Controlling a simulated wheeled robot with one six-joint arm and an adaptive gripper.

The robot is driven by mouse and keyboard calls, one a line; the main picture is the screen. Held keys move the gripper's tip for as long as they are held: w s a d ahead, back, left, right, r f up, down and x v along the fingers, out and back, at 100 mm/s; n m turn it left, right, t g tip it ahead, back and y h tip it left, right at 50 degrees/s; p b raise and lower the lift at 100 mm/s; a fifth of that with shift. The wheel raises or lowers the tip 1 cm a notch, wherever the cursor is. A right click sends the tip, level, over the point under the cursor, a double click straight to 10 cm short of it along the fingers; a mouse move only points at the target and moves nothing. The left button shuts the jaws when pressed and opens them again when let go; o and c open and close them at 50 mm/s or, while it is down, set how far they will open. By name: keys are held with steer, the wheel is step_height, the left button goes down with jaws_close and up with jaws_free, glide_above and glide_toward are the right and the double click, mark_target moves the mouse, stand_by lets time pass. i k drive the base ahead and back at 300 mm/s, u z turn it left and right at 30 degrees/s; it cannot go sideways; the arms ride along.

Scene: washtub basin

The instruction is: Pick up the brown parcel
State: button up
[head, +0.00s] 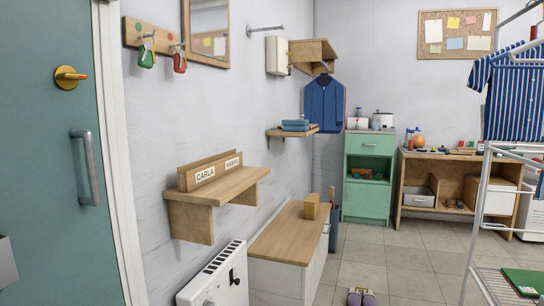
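A small brown box, which looks like the parcel (312,206), stands upright on the right part of the wooden top of a low white bench (280,236). It is near the bench's far right edge, and nothing covers its front. My gripper does not show in the head view, so its state and its distance from the box cannot be seen.
A shelf (228,187) with name-labelled holders juts from the left wall above a white heater (215,280). A dark bin (333,236) stands behind the bench. A white rack (482,190) stands right; the middle floor is mostly clear.

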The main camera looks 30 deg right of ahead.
mark_target(312, 202)
steer(key=z, duration=0.6)
steer(key=i, duration=0.9)
steer(key=z, duration=0.75)
steer(key=i, duration=1.65)
steer(key=u, duration=0.45)
